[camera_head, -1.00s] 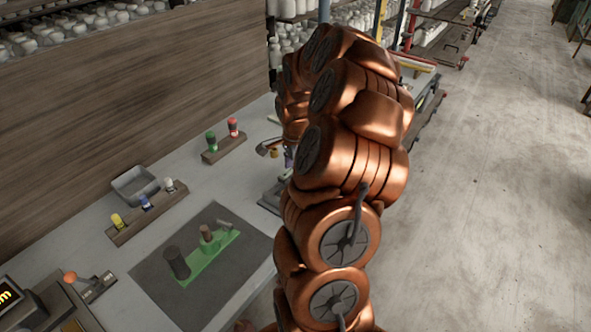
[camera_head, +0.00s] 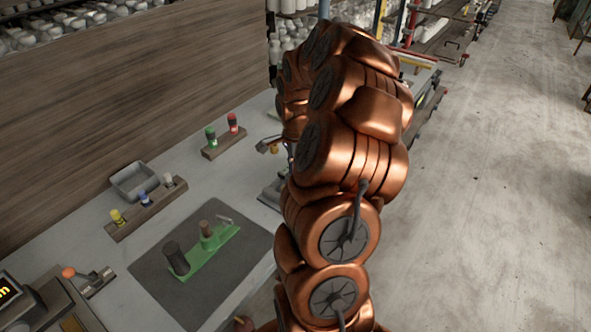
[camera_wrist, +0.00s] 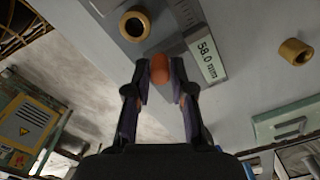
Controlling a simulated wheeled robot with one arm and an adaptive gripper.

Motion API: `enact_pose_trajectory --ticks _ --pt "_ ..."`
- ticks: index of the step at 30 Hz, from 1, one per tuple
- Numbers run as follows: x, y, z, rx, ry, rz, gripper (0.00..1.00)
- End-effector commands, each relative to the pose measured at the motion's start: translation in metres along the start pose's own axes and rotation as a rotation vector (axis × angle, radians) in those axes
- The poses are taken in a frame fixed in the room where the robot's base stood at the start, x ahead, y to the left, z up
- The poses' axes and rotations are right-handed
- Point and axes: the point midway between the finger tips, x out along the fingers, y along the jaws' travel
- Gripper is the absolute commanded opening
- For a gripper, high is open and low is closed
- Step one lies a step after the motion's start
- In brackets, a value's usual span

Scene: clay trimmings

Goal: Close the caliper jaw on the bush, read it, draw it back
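In the wrist view my gripper (camera_wrist: 160,66) has its two dark fingers close on either side of an orange knob (camera_wrist: 160,70), with no clear gap, so it looks shut on it. Beyond the knob is the grey caliper gauge (camera_wrist: 178,47), whose display (camera_wrist: 207,58) reads 58.0 mm. A brass ring-shaped bush (camera_wrist: 134,25) sits on the gauge, left of and above the knob in the picture. The jaw faces and any contact with the bush cannot be made out. In the head view my copper arm hides my gripper and most of the gauge (camera_head: 273,191).
A second bush (camera_wrist: 293,52) is at the right of the wrist view. In the head view a dark mat (camera_head: 160,272) carries a green stand (camera_head: 213,252). Behind it are a grey tray (camera_head: 135,184) and wooden racks (camera_head: 150,212) with coloured pieces. A lever (camera_head: 95,285) stands left.

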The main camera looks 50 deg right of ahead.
Motion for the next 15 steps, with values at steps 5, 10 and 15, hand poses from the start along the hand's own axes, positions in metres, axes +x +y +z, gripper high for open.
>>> enact_pose_trajectory --ticks 5,10,15 --pt "0.0000 0.0000 0.0000 0.000 0.000 0.000 0.03" --pt "0.0003 0.0003 0.0005 0.000 0.000 0.000 0.03" --pt "0.0007 0.0014 0.0026 -0.001 0.000 0.000 0.03"
